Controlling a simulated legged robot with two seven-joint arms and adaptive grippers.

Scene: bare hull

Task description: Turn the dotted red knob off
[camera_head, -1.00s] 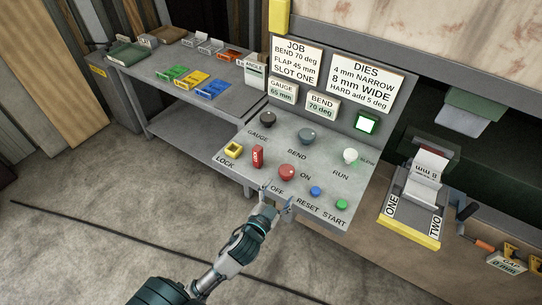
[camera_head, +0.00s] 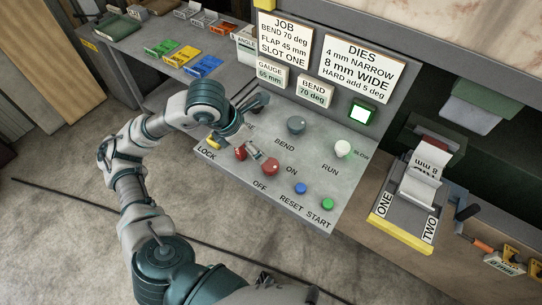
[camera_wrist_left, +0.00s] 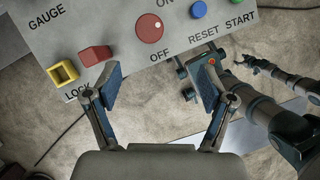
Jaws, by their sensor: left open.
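The dotted red knob (camera_head: 270,167) is on the sloping grey panel between the ON and OFF labels. In the left wrist view the round knob (camera_wrist_left: 150,28) shows a small pale dot, ahead of and between my fingers. My left gripper (camera_head: 256,128) is over the panel's left part, partly hidden by its own wrist. In the left wrist view its two blue-padded fingers (camera_wrist_left: 158,86) are wide apart with nothing between them, short of the knob. My right gripper (camera_wrist_left: 247,67) shows small at the right of that view; its jaw opening is unclear.
A red block-like control (camera_wrist_left: 95,55) and yellow lock (camera_wrist_left: 63,73) are left of the knob.

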